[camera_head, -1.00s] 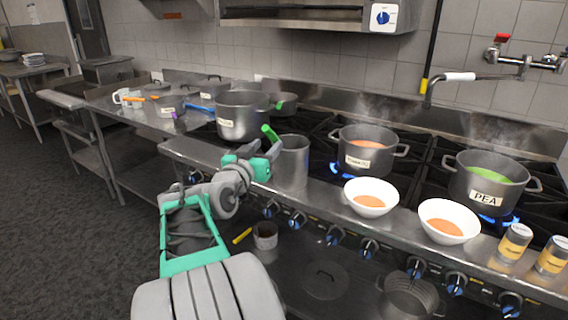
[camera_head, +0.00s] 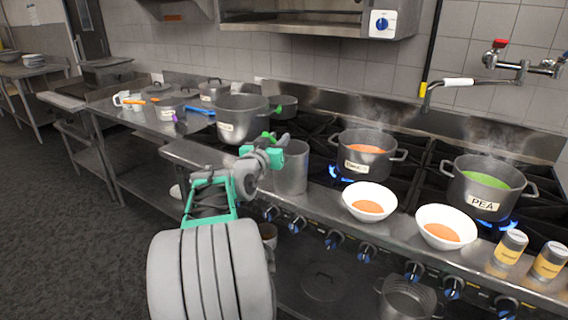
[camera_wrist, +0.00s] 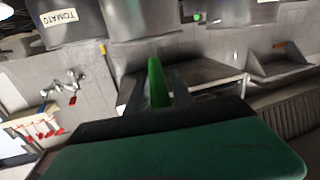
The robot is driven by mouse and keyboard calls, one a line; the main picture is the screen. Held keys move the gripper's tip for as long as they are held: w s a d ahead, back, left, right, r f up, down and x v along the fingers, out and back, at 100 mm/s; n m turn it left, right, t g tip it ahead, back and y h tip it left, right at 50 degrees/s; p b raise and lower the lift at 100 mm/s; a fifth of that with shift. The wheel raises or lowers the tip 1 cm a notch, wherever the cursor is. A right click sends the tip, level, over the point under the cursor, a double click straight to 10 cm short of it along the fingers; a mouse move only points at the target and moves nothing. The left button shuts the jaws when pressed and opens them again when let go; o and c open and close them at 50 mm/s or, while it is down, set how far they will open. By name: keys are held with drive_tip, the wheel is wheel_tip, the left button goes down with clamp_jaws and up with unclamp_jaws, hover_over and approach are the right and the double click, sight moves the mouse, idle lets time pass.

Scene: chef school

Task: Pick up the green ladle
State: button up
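The green ladle shows mainly as a bright green handle (camera_wrist: 157,82) in the wrist view. It stands up between the two dark fingers of my gripper (camera_wrist: 158,92). The fingers look spread to either side of it, and I cannot make out firm contact. In the head view the green handle (camera_head: 268,136) shows just above my teal gripper (camera_head: 266,150), beside the rim of a tall metal container (camera_head: 291,168). The ladle's lower part is hidden.
A large pot (camera_head: 238,117) stands behind my gripper. A tomato-coloured soup pot (camera_head: 364,155), a pea soup pot (camera_head: 486,190), two white bowls (camera_head: 369,202) and two cans (camera_head: 510,247) stand to the right. Burners show blue flames.

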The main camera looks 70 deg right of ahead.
clamp_jaws()
idle(0.3)
